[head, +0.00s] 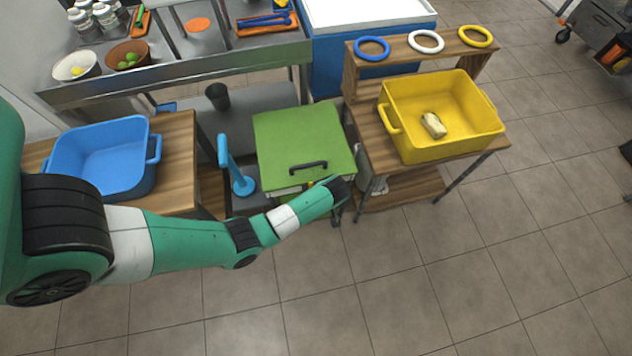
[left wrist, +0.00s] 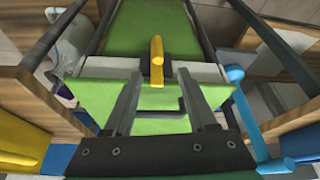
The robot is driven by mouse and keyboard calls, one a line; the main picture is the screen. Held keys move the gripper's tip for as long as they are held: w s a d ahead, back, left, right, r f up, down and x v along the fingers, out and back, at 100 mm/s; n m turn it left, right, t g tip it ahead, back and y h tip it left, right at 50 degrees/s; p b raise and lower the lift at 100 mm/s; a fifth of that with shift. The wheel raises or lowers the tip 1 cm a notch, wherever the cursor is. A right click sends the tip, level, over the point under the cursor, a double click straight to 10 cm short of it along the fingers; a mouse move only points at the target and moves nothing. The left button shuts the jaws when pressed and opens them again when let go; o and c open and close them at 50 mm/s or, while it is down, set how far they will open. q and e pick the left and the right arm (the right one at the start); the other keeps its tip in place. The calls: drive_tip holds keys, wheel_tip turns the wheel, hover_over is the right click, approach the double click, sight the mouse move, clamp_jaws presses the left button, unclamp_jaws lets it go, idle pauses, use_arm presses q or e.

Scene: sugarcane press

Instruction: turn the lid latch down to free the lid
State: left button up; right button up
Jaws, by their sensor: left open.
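The press box has a green lid (head: 303,140) with a black handle (head: 308,167), and it looks closed. The yellow lid latch (left wrist: 157,50) shows in the left wrist view, on a dark mount at the box's edge. In the head view only a small bit of it shows beside my gripper. My left gripper (left wrist: 160,76) is open, its two fingers apart on either side of the latch's line. I cannot tell whether the fingertips reach around it. The left gripper (head: 338,189) also shows at the lid's front right corner in the head view. My right gripper is not in view.
A blue lever (head: 232,165) stands left of the box. A blue tub (head: 105,158) sits on the left table. A yellow tub (head: 440,112) holding a pale block (head: 433,125) sits on the right table, below a shelf with colored rings. The floor in front is clear.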

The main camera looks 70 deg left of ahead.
use_arm(q)
drive_tip(key=b+x, duration=0.7)
drive_tip(key=x, duration=0.4)
drive_tip(key=shift+w+f+b, duration=0.2)
drive_tip(key=shift+b, duration=0.15)
drive_tip(key=shift+a, duration=0.1)
clamp_jaws()
